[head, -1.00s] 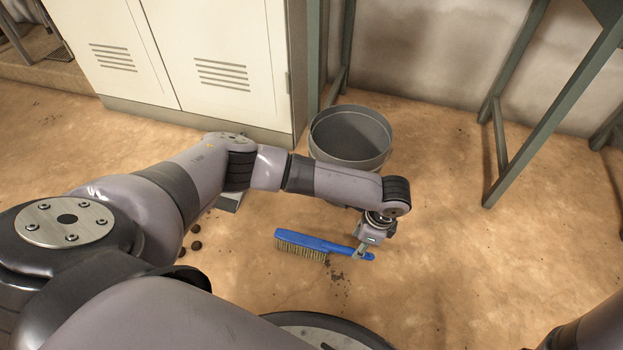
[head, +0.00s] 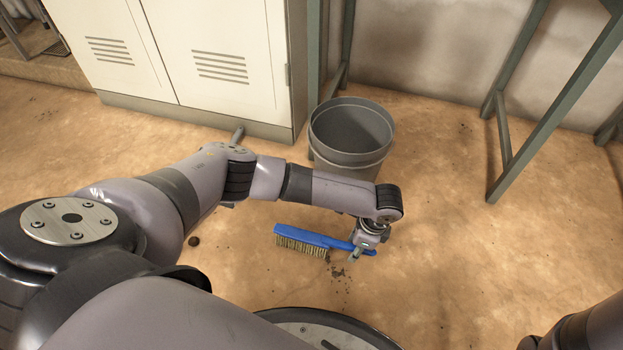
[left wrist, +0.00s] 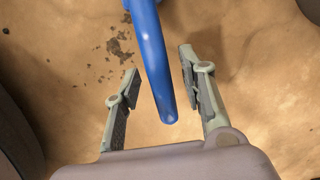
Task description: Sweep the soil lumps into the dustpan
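A blue brush (head: 312,238) with pale bristles lies on the floor, its handle pointing right. My left gripper (head: 357,252) is low over the handle end. In the left wrist view its fingers (left wrist: 159,62) are apart, with the blue handle (left wrist: 154,65) between them and gaps on both sides. One dark soil lump (head: 193,241) shows beside my left arm; any others are hidden. A grey handle (head: 238,134), seemingly the dustpan's, rises behind my left arm, which hides most of that object. My right gripper is out of view.
A grey bucket (head: 350,140) stands behind my left forearm, near a white cabinet (head: 215,60). Green metal legs (head: 545,110) stand at the right. Dark crumbs (head: 340,272) lie near the brush.

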